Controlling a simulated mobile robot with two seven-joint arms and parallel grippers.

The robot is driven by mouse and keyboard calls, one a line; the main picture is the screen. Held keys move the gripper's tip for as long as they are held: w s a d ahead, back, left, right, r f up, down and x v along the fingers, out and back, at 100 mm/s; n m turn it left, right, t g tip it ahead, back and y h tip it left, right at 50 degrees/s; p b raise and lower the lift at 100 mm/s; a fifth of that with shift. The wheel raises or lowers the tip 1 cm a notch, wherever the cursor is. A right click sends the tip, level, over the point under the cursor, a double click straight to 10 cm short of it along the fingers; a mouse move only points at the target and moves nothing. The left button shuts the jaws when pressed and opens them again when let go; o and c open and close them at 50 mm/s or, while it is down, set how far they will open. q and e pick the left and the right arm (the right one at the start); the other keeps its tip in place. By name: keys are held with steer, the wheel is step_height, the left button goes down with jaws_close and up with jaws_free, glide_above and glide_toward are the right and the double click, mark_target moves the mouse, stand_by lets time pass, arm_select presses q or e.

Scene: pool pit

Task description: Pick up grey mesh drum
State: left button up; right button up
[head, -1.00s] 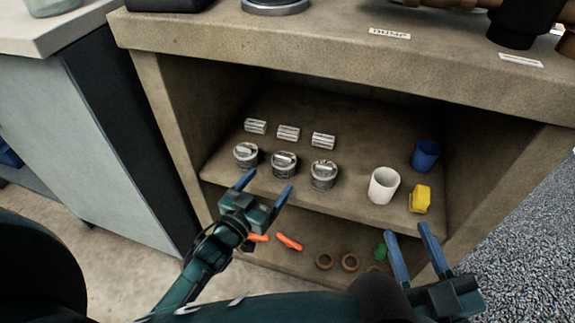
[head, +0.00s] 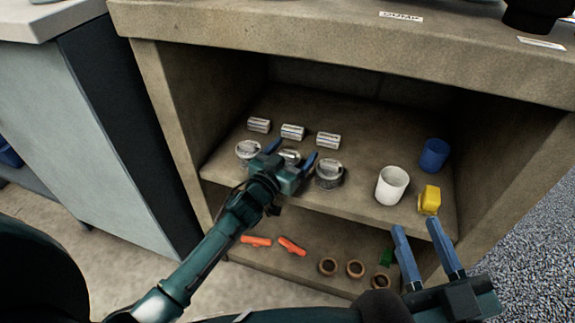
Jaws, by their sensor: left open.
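Three round grey drums with handles on top stand in a row on the upper shelf: a left one (head: 247,150), a middle one (head: 290,156) and a right one (head: 329,174). My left gripper (head: 291,155) is open, with its blue fingers on either side of the middle drum in the picture. Its palm hides the lower part of that drum, and I cannot tell whether the fingers touch it. My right gripper (head: 416,225) is open and empty, in front of the shelf's right side.
Three striped cylinders (head: 292,132) lie behind the drums. A white cup (head: 391,186), a blue cup (head: 434,155) and a yellow item (head: 429,200) stand at right. The lower shelf holds orange pieces (head: 291,246), brown rings (head: 355,268) and a green item (head: 386,257). The countertop (head: 300,45) overhangs the upper shelf.

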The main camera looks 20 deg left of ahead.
arm_select(q)
steer(key=c, duration=1.1)
